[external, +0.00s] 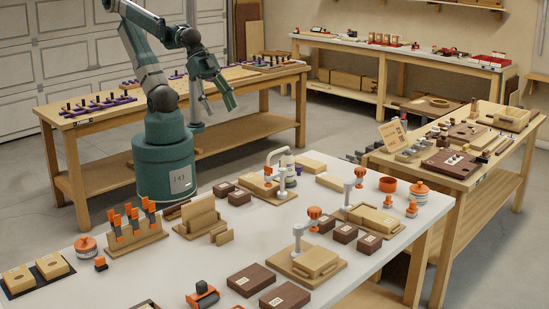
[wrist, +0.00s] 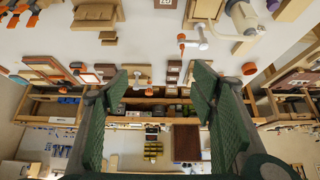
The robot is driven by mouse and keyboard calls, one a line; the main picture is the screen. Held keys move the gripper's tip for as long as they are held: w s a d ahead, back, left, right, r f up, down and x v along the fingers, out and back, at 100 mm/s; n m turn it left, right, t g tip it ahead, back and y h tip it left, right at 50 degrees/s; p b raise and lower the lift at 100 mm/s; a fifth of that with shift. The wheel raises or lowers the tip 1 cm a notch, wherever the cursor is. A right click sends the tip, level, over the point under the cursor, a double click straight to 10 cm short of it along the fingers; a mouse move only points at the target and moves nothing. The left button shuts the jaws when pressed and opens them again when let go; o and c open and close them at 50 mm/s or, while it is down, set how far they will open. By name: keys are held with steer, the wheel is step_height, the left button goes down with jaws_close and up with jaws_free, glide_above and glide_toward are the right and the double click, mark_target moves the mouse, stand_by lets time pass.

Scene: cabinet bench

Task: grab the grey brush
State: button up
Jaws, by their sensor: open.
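I cannot pick out a grey brush for certain in either view; the small tools are too small to tell apart. A dark block with an orange top (external: 203,294), possibly a brush, lies at the near edge of the white bench (external: 140,268). My gripper (external: 221,108) is open and empty, raised behind the white bench and apart from everything on it. In the wrist view its two green-padded fingers (wrist: 161,72) stand wide apart with nothing between them.
A rack of orange-handled tools (external: 135,231), brown boxes (external: 284,297), a wooden box on a board (external: 315,261) and white posts with orange knobs (external: 315,213) crowd the white bench. A wooden bench (external: 232,76) stands behind my arm; another (external: 458,178) is at right.

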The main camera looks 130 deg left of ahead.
steer(key=o, duration=0.4)
